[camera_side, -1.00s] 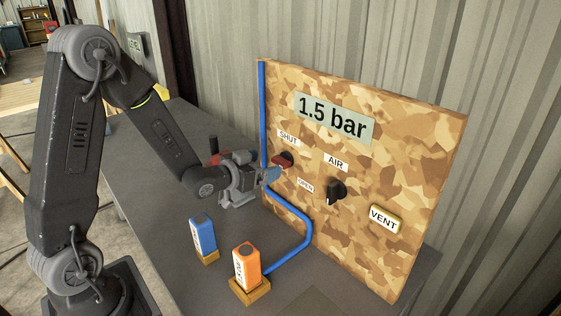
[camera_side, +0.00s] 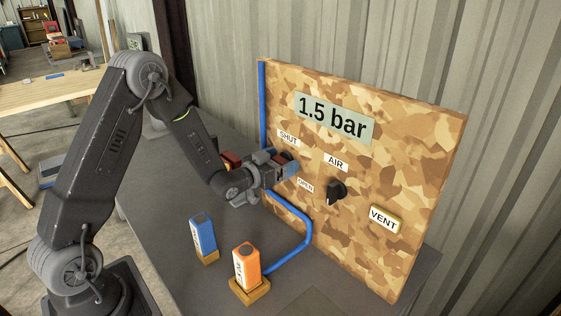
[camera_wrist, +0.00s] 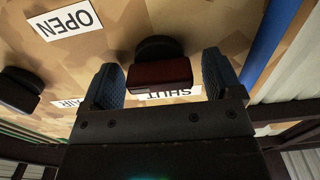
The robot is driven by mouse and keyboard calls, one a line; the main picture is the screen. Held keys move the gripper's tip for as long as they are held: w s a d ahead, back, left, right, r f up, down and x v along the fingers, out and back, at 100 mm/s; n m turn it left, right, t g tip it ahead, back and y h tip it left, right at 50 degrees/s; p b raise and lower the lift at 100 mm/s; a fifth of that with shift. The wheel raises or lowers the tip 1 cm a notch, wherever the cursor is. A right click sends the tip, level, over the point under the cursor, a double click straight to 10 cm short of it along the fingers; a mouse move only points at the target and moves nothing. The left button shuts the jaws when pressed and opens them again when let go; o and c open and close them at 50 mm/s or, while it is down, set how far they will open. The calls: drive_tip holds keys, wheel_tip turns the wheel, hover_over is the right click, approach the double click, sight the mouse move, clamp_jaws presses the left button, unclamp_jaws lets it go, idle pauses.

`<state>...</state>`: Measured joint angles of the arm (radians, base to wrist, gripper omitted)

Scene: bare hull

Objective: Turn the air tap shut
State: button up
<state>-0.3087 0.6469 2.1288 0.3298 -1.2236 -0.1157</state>
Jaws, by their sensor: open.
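The tap with a red handle (camera_wrist: 160,76) on a dark round base shows in the wrist view, in front of the SHUT label (camera_wrist: 178,93). My gripper (camera_wrist: 162,66) is open, with one blue finger on each side of the handle. Small gaps seem to show between handle and fingers; I cannot tell whether either touches. In the side view my gripper (camera_side: 286,163) is at the panel between the SHUT and OPEN (camera_side: 305,185) labels and hides most of the tap. The AIR label (camera_side: 336,163) sits above a black knob (camera_side: 336,191).
The camouflage panel (camera_side: 420,150) carries a display (camera_side: 334,118) reading 1.5 bar and a VENT plate (camera_side: 384,218). A blue pipe (camera_side: 290,209) runs along its left and front. A blue block (camera_side: 203,238) and an orange block (camera_side: 246,265) stand on the grey table (camera_side: 165,195).

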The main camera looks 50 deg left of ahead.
drive_tip(key=shift+c, duration=0.2)
drive_tip(key=c, duration=0.9)
drive_tip(key=shift+n, duration=0.3)
drive_tip(key=n, duration=0.3)
drive_tip(key=shift+n, duration=0.3)
drive_tip(key=n, duration=0.4)
drive_tip(key=shift+a, duration=0.15)
drive_tip(key=n, duration=0.5)
drive_tip(key=shift+f, duration=0.1)
drive_tip(key=n, duration=0.4)
drive_tip(key=shift+f+n, duration=0.1)
drive_tip(key=shift+n, duration=0.2)
